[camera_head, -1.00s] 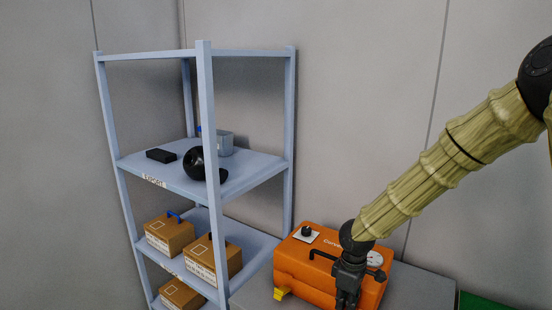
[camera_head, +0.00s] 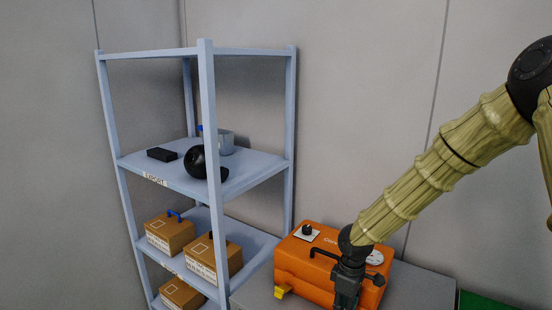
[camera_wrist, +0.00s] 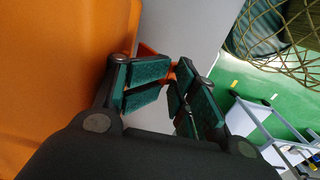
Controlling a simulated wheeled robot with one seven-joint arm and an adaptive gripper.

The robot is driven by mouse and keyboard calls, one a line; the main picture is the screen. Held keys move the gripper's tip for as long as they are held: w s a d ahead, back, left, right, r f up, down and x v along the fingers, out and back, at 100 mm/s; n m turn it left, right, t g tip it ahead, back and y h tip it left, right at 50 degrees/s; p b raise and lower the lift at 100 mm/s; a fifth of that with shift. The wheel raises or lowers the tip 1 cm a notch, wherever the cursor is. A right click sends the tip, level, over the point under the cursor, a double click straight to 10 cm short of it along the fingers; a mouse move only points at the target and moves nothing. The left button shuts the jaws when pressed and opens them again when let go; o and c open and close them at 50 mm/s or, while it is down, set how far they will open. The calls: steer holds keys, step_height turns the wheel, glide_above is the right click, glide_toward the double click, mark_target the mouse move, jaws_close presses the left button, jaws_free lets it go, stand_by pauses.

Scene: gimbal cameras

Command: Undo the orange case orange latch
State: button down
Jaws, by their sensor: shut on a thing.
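The orange case (camera_head: 310,262) sits on a grey surface, with a black handle (camera_head: 325,254) and a black knob on top. A yellow latch (camera_head: 281,292) is on its front left. My gripper (camera_head: 346,299) is at the front right of the case and hides part of it. In the wrist view, my gripper (camera_wrist: 170,78) has its green-padded fingers close together at the case's side (camera_wrist: 60,70). An orange latch (camera_wrist: 148,50) shows at the fingertips, and they are shut on it. The latch is mostly hidden by the fingers, and its angle is unclear.
A blue-grey shelf rack (camera_head: 208,120) stands left of the case, holding a black round object (camera_head: 195,161), a grey bin (camera_head: 226,143) and cardboard boxes (camera_head: 170,233). The grey surface (camera_head: 425,286) is clear to the right of the case.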

steer(key=shift+w+d+f, duration=0.3)
steer(key=shift+d+f, duration=0.05)
steer(key=c, duration=2.1)
jaws_free()
steer(key=shift+f, duration=0.25)
steer(key=shift+o, duration=0.2)
steer(key=shift+s+a+f, duration=0.1)
steer(key=shift+f, duration=0.1)
steer(key=shift+r, duration=0.1)
steer(key=shift+r+p, duration=0.85)
steer(key=shift+r, duration=0.25)
jaws_close()
steer(key=shift+r+p, duration=0.5)
steer(key=shift+p, duration=0.15)
steer(key=shift+r+p, duration=1.75)
steer(key=shift+r, duration=0.45)
